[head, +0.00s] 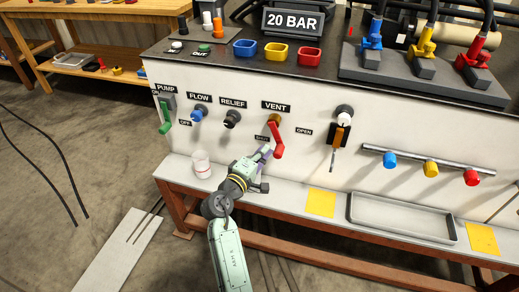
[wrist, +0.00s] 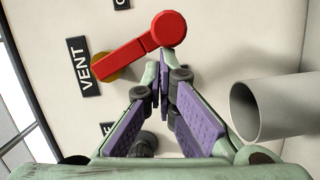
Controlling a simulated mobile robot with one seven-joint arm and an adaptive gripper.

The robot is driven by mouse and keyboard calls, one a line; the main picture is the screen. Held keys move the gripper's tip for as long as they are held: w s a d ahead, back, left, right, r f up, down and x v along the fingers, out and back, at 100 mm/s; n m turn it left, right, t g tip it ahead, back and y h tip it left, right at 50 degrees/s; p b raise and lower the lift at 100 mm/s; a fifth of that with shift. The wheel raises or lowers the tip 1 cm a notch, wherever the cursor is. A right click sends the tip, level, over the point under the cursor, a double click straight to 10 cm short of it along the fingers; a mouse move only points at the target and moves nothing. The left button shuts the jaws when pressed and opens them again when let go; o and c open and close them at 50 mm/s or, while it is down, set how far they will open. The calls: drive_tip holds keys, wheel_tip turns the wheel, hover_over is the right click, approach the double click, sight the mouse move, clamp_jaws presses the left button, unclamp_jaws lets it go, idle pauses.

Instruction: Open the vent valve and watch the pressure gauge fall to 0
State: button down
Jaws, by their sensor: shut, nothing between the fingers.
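The vent valve's red lever (head: 278,144) hangs downward below the VENT label (head: 276,107), between the small label at its left and the OPEN label (head: 304,131). In the wrist view the red lever (wrist: 140,45) runs from its brass hub to a round knob. My gripper (head: 267,150) is shut and empty, its tips (wrist: 163,72) just left of the lever's lower end in the head view. I cannot tell whether they touch it. A display (head: 292,21) on top reads 20 BAR. No dial gauge is clearly visible.
FLOW (head: 197,115) and RELIEF (head: 232,119) knobs and the green PUMP lever (head: 165,124) are left of the vent. A white cup (head: 201,165) stands on the ledge near my arm. A hanging tool (head: 339,138) is to the right; a grey tray (head: 400,217) lies below.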

drive_tip(key=d+n, duration=0.1)
drive_tip(key=n, duration=0.1)
drive_tip(key=shift+s+d+n+t, duration=0.3)
drive_tip(key=shift+d+n, duration=0.1)
drive_tip(key=d+r+n+p, duration=0.1)
drive_tip(key=n, duration=0.2)
drive_tip(key=s+d+r+n+t+p, duration=0.1)
drive_tip(key=d+n, duration=0.1)
drive_tip(key=n, duration=0.1)
drive_tip(key=d+r+n+t+p, duration=0.1)
drive_tip(key=n+p, duration=0.1)
drive_tip(key=n, duration=0.1)
drive_tip(key=shift+s+d+n, duration=0.2)
drive_tip(key=shift+d+n, duration=0.1)
drive_tip(key=shift+n, duration=0.1)
drive_tip(key=shift+r, duration=0.1)
